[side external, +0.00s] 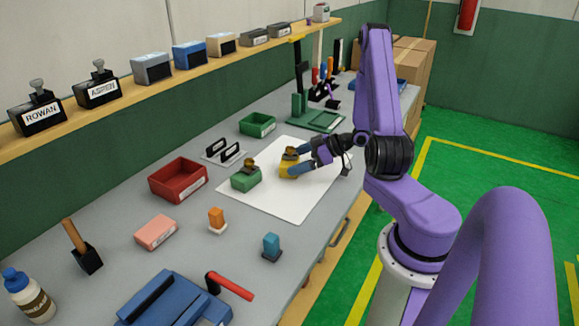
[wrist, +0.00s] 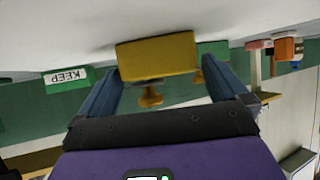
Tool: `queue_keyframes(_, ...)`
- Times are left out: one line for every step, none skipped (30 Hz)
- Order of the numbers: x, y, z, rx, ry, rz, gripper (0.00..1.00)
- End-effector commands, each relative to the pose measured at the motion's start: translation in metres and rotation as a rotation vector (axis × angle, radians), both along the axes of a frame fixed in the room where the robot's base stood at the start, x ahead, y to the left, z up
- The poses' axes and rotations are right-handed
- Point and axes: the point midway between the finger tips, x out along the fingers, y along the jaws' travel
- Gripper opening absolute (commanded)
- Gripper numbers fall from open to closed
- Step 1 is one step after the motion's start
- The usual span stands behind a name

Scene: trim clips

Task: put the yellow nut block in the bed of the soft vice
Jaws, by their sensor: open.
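The yellow nut block (side external: 288,170) stands on the white sheet, with a brass-coloured knob on top. My gripper (side external: 291,162) is open with its blue fingers at the block. In the wrist view, which looks upside down, the yellow nut block (wrist: 155,55) shows between and just beyond the fingertips of my gripper (wrist: 162,66). I cannot tell whether a finger touches it. A blue vice-like fixture with a red handle (side external: 168,302), seemingly the soft vice, is at the bottom edge, partly cut off. Its bed is hard to make out.
A green block with a similar knob (side external: 246,179) stands left of the yellow one. A red bin (side external: 178,181), a green bin (side external: 257,125), a pink block (side external: 155,233), an orange-topped piece (side external: 217,219) and a blue piece (side external: 271,246) stand on the grey bench.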

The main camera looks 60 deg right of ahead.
Motion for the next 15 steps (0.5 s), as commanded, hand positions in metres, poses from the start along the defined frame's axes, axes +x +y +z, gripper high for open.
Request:
queue_keyframes(0.0051, 0.0028, -0.0037, 0.001, 0.001, 0.003, 1.0)
queue_keyframes(0.0076, 0.0037, -0.0052, 0.001, 0.0, 0.002, 1.0)
queue_keyframes(0.0102, 0.0047, -0.0068, 0.0, 0.0, 0.001, 1.0)
queue_keyframes(0.0116, 0.0051, -0.0077, 0.0, 0.0, 0.001, 1.0)
queue_keyframes(0.0126, 0.0054, -0.0083, 0.0, 0.0, 0.001, 1.0)
queue_keyframes(0.0135, 0.0056, -0.0088, 0.0, 0.0, 0.0, 1.0)
queue_keyframes(0.0138, 0.0056, -0.0088, 0.0, 0.0, -0.001, 1.0)
queue_keyframes(0.0139, 0.0056, -0.0089, 0.0, 0.0, -0.001, 1.0)
queue_keyframes(0.0138, 0.0055, -0.0088, 0.0, 0.0, -0.001, 1.0)
queue_keyframes(0.0138, 0.0055, -0.0088, 0.0, 0.0, -0.001, 1.0)
queue_keyframes(0.0138, 0.0055, -0.0088, 0.0, 0.0, -0.001, 1.0)
queue_keyframes(0.0137, 0.0055, -0.0087, 0.0, 0.0, -0.001, 1.0)
queue_keyframes(0.0137, 0.0055, -0.0087, 0.0, 0.0, -0.001, 0.94)
queue_keyframes(0.0136, 0.0054, -0.0087, 0.0, 0.0, -0.001, 0.84)
queue_keyframes(0.0136, 0.0054, -0.0087, 0.0, 0.0, -0.001, 0.71)
